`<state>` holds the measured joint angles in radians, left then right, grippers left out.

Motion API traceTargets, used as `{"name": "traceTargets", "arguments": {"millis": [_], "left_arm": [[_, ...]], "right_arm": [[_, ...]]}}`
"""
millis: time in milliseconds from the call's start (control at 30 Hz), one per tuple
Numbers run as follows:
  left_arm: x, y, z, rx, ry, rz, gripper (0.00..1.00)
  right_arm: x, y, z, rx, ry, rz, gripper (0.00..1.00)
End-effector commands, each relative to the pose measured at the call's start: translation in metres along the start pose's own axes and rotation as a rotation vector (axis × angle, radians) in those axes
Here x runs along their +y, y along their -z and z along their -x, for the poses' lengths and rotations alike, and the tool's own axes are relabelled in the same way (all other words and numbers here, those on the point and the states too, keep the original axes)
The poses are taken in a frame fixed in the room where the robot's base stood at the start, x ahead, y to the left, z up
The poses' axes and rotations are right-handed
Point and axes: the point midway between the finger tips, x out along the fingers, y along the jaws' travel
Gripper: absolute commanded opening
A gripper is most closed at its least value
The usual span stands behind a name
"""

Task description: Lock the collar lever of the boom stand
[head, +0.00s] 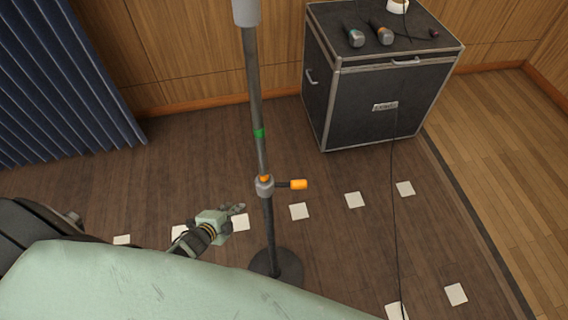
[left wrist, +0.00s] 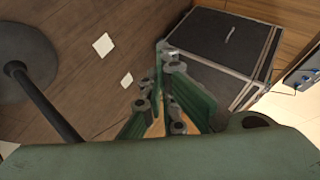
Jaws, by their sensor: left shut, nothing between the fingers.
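The boom stand (head: 256,100) rises upright from a round dark base in the middle of the head view. Its grey collar (head: 264,187) carries a lever with an orange grip (head: 299,184), which points to the right, about level. A green band (head: 259,133) and an orange mark sit on the pole above the collar. My left gripper (head: 240,208) is left of the pole and a little below the collar in the picture, apart from the lever. It is shut and empty. The left wrist view shows its fingers (left wrist: 168,95) and the stand's base (left wrist: 28,65); the lever is not seen there. My right gripper is not in view.
A black flight case (head: 372,105) stands at the back right with microphones (head: 380,33) on top and a cable hanging down its front. White squares (head: 355,200) lie on the wooden floor. A blue curtain (head: 60,80) hangs at left. The floor right of the stand is open.

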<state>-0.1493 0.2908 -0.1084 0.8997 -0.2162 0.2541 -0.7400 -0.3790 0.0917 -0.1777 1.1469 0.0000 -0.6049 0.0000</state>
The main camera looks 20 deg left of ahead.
Motion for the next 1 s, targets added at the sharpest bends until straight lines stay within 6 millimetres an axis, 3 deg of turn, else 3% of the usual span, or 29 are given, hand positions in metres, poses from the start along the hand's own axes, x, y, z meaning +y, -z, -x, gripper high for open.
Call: {"name": "traceTargets", "arguments": {"millis": [33,167,300,400,500,600,733,867,900,1000], "left_arm": [[-0.031,-0.001,-0.022,0.050,0.098,-0.140,0.00],[-0.121,0.019,-0.038,0.148,0.349,-0.519,0.00],[-0.202,0.049,-0.031,0.198,0.637,-0.934,0.00],[-0.245,0.074,-0.013,0.201,0.854,-1.230,0.00],[-0.276,0.099,0.011,0.176,1.080,-1.519,0.00],[-0.293,0.122,0.040,0.125,1.316,-1.800,0.00],[-0.296,0.148,0.079,0.024,1.638,-2.137,0.00],[-0.284,0.163,0.111,-0.100,1.942,-2.402,0.00],[-0.280,0.165,0.119,0.132,-1.960,2.386,0.00],[-0.269,0.169,0.135,0.183,-1.872,2.191,0.00]], "right_arm": [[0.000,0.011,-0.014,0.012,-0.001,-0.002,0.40],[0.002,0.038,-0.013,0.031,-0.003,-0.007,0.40],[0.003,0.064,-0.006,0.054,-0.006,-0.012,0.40],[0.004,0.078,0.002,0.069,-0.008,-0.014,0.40],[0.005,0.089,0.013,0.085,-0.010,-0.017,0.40],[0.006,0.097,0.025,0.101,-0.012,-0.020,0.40],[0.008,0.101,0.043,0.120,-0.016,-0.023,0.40],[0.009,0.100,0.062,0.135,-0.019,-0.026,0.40],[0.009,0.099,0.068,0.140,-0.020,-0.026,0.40],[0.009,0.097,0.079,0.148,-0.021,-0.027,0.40]]}}
